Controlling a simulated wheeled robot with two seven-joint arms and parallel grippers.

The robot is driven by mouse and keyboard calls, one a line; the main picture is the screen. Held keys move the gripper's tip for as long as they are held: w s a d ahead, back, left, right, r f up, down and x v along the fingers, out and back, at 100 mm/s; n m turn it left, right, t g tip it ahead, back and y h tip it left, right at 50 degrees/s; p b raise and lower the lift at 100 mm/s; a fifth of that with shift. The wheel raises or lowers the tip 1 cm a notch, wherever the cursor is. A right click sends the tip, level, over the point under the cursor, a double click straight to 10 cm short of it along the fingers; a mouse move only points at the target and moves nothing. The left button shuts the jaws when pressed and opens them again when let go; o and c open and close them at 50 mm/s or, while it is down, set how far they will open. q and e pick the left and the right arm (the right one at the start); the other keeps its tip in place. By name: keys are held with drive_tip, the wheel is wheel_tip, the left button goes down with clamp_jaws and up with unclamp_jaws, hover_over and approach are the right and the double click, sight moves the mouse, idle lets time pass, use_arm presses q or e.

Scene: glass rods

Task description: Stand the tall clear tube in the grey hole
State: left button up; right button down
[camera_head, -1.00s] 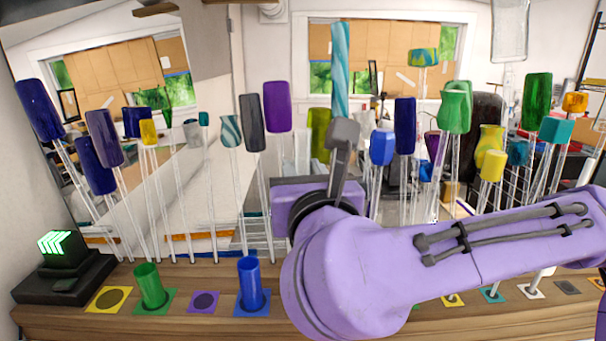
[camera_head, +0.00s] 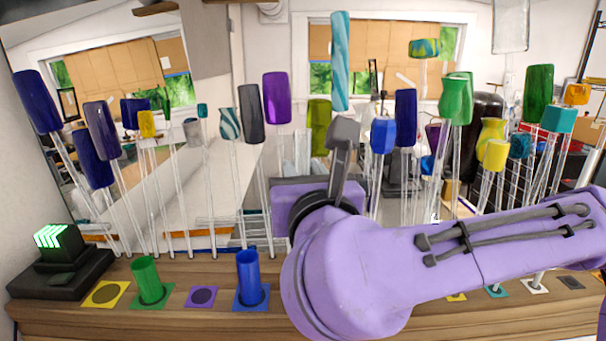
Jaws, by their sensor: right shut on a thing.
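A tall clear glass piece (camera_head: 511,22) shows at the upper right, cut off by the top edge. Its lower part is hard to make out against the pale wall. The grey hole (camera_head: 570,283) is a small dark square at the right end of the wooden board, with nothing seen standing in it. My right gripper (camera_head: 343,135) is upright in the middle of the view, left of both. My left gripper is not in view.
Several coloured rods on glass stems stand beyond the board (camera_head: 60,318). A green tube (camera_head: 147,280) and a blue tube (camera_head: 249,279) stand on its left part, beside flat yellow (camera_head: 93,301) and purple squares (camera_head: 191,297). My right forearm covers much of the board's right half.

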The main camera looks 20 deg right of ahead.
drive_tip(key=shift+f, duration=0.15)
drive_tip(key=c, duration=0.8)
unclamp_jaws()
drive_tip(key=shift+s, duration=0.1)
